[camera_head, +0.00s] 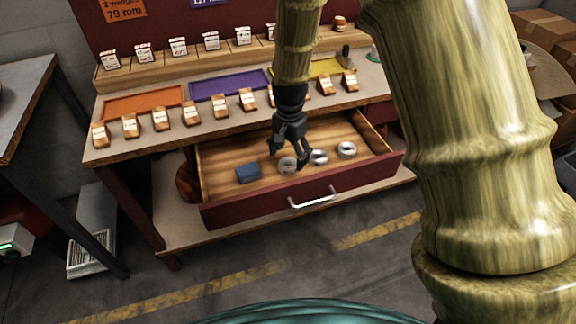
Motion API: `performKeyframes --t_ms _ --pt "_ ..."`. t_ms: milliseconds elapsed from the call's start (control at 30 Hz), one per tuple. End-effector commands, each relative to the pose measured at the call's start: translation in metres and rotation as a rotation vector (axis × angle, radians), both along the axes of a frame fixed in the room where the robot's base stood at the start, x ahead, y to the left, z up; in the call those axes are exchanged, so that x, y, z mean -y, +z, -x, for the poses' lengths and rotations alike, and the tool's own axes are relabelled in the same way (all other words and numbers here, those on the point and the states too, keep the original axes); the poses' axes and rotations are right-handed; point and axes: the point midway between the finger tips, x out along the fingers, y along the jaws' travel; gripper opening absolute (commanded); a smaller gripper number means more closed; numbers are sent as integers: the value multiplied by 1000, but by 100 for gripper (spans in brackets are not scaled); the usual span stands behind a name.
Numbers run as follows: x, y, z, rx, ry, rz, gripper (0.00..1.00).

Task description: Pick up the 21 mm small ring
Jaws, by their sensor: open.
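Three small pale metal rings lie in the open wooden drawer: a left ring (287,166), a middle ring (319,157) and a right ring (346,150). They look alike at this size, and I cannot tell which is the 21 mm one. My gripper (290,157) points down into the drawer with its fingers apart. Its fingertips appear around or just above the left ring, with one finger in the gap between the left and middle rings. I cannot tell whether they touch any ring. The gripper seems to hold nothing.
A blue block (248,173) lies left of the rings in the drawer (222,155). The drawer's red front has a metal handle (313,198). Above is a bench with orange (144,103), purple (229,84) and yellow trays and several labelled wooden blocks along its edge.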

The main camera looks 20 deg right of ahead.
Motion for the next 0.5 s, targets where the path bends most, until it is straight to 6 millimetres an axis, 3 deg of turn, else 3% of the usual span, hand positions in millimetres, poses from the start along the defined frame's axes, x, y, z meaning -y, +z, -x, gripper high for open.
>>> performKeyframes --t_ms 233,500 --pt "-2 -30 -2 -1 0 0 76" --pt "-2 -35 -2 1 0 0 76"
